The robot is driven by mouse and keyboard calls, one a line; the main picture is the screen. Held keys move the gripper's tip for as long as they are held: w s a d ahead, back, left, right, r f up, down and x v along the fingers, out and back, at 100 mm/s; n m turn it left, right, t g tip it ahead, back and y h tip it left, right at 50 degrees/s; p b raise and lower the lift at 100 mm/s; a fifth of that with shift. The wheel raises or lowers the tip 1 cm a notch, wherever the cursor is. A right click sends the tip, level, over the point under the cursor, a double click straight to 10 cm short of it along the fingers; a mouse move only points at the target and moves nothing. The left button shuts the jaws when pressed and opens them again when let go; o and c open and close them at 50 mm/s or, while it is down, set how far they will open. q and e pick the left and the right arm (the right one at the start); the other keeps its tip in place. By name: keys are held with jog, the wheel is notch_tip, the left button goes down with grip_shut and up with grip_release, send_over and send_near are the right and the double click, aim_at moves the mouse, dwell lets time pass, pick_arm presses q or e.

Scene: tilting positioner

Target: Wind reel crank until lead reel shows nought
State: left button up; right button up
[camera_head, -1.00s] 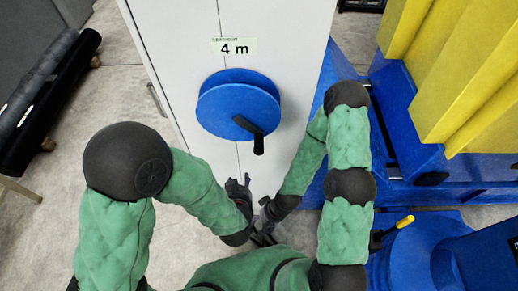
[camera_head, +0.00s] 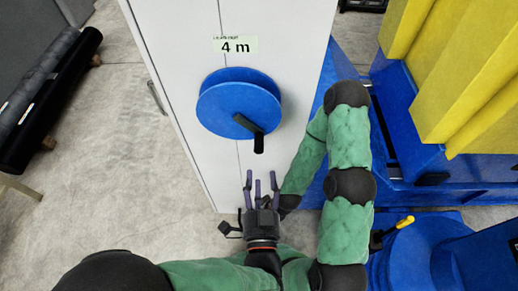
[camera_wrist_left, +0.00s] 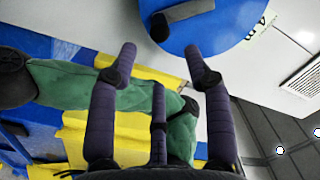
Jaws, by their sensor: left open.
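The blue lead reel (camera_head: 228,98) is mounted on the front of a white cabinet. Its black crank (camera_head: 258,141) has the handle hanging down at the lower right of the reel's face. A label above the reel (camera_head: 235,45) reads "4 m". My left gripper (camera_head: 262,180) is open and empty just below the crank, fingers pointing up toward it, apart from it. In the left wrist view the reel (camera_wrist_left: 225,22) and the dark crank (camera_wrist_left: 182,18) lie beyond the open fingers. My right arm bends in from the right; its gripper is hidden behind my left gripper.
The white cabinet (camera_head: 180,60) has a handle on its left side. Yellow corrugated panels (camera_head: 465,80) and a blue machine frame (camera_head: 400,150) stand close on the right. A black roll (camera_head: 45,100) lies at the left. Floor between roll and cabinet is clear.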

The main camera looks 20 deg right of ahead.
aim_at(259, 153)
pick_arm(q)
jog(key=b+x, duration=0.2)
jog(key=x, duration=0.6)
jog(key=shift+w+a+f, duration=0.1)
jog(key=shift+w+f, duration=0.05)
jog(key=shift+w, duration=0.05)
jog(key=shift+w+d+b, duration=0.2)
jog(key=shift+w+b, duration=0.15)
jog(key=shift+w, duration=0.25)
grip_shut()
